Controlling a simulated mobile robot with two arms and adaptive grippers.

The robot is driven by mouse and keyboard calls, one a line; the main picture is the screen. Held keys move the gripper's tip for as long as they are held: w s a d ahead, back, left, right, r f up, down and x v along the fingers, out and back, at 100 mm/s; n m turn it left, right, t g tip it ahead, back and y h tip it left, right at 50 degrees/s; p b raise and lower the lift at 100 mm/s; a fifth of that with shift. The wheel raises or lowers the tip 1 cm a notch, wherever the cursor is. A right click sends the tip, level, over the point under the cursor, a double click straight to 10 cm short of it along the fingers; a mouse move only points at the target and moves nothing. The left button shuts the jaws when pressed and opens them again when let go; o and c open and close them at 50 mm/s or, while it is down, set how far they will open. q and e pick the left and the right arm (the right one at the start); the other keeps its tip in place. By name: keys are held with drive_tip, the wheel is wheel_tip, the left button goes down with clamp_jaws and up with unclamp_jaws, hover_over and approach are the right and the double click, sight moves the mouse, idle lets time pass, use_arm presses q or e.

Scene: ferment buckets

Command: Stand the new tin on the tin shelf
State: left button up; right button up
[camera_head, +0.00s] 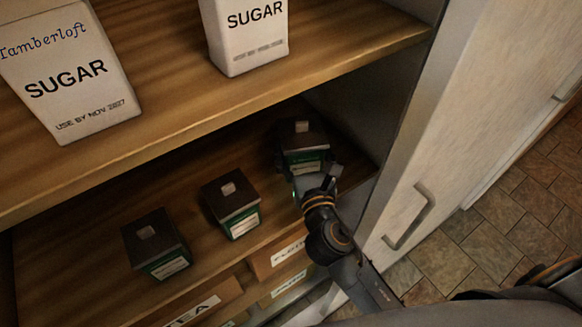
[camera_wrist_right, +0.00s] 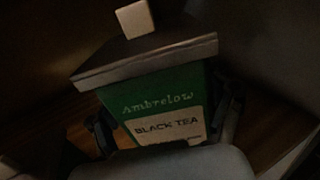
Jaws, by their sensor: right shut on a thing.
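A dark-lidded green tin (camera_head: 302,150) with a pale label is at the right end of the lower shelf (camera_head: 85,225). My right gripper (camera_head: 308,182) is shut on this tin from the front. In the right wrist view the same tin (camera_wrist_right: 160,95) reads "Ambrelow BLACK TEA" and stands between the dark fingers. I cannot tell whether its base touches the shelf. Two similar tins stand to its left, a middle one (camera_head: 231,205) and a left one (camera_head: 156,245). My left gripper is not in view.
The upper shelf (camera_head: 165,75) holds a leaning sugar packet (camera_head: 70,75) and another sugar packet (camera_head: 245,35). A white cabinet door (camera_head: 450,130) with a handle (camera_head: 408,217) stands close right of my right arm.

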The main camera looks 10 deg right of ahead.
drive_tip(key=f, duration=0.2)
drive_tip(key=f+b, duration=0.1)
drive_tip(key=f, duration=0.1)
drive_tip(key=f+b, duration=0.1)
drive_tip(key=f, duration=0.1)
drive_tip(key=shift+w, duration=0.3)
drive_tip(key=shift+f, duration=0.2)
drive_tip(key=shift+d+f, duration=0.1)
drive_tip(key=o, duration=1.8)
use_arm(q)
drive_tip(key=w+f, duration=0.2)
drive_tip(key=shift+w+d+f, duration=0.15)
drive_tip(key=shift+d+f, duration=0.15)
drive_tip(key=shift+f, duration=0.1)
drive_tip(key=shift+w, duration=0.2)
